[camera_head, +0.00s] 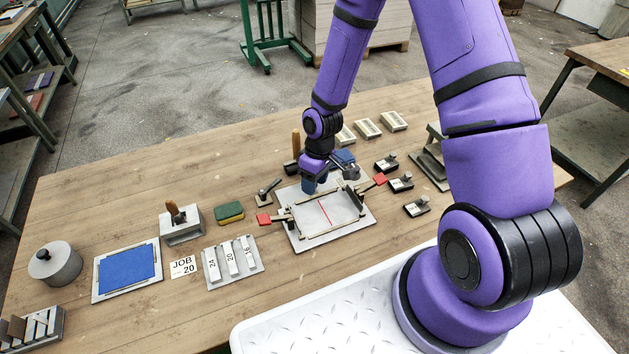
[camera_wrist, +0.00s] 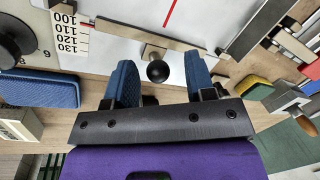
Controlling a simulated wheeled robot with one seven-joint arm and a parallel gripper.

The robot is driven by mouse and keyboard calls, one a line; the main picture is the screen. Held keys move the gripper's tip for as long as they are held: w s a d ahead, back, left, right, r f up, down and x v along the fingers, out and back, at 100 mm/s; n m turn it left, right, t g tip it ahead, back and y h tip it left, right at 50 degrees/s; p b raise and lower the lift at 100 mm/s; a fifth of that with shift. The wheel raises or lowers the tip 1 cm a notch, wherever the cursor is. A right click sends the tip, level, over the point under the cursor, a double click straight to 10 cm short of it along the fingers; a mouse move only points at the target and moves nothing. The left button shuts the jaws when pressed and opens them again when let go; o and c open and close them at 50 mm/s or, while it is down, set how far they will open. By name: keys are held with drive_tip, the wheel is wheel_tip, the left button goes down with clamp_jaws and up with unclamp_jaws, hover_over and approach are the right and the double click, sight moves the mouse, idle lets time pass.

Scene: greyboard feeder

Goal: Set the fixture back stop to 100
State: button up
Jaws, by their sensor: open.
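The fixture (camera_head: 308,238) is a pale plate with a frame and a red line, lying on the bench. In the wrist view its back stop is a grey bar (camera_wrist: 120,34) with a black ball knob (camera_wrist: 157,71) on a short stem. A white scale (camera_wrist: 82,42) at the bar's left end shows 100, 110, 120 and 130. The bar's end lies near the 100 figure, but I cannot tell the exact reading. My gripper (camera_head: 319,185) is low at the fixture's far edge. Its blue fingers (camera_wrist: 162,66) are open, one on each side of the knob, with visible gaps.
Red-handled clamps (camera_head: 263,219) (camera_head: 380,180) flank the fixture. A blue block (camera_head: 343,157) and a dial-like round part (camera_wrist: 14,42) are close by. A green-yellow sponge (camera_head: 229,212), numbered blocks (camera_head: 232,260) and a JOB 20 card (camera_head: 183,267) lie to the left.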

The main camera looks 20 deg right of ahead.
wheel_tip(320, 180, up, 10)
drive_tip(key=w+d, duration=0.1)
drive_tip(key=shift+d+r, duration=0.25)
drive_tip(key=shift+d, duration=0.1)
drive_tip(key=shift+r, duration=0.1)
idle(0.4)
drive_tip(key=s+d+r+m+t+h, duration=0.15)
drive_tip(key=s+r, duration=0.25)
drive_tip(key=r, duration=0.7)
drive_tip(key=s+d+r+m+t+h, duration=0.1)
drive_tip(key=s+d+r+m+t, duration=0.15)
drive_tip(key=r, duration=0.85)
drive_tip(key=s+r+m+t, duration=0.1)
drive_tip(key=s+r, duration=0.4)
drive_tip(key=s, duration=0.2)
drive_tip(key=s+d+r+m+t, duration=0.1)
drive_tip(key=s+r, duration=0.5)
drive_tip(key=s, duration=0.2)
drive_tip(key=shift+s+m+y, duration=0.25)
drive_tip(key=shift+m+y, duration=0.1)
drive_tip(key=shift+m, duration=0.05)
drive_tip(key=shift+d, duration=0.1)
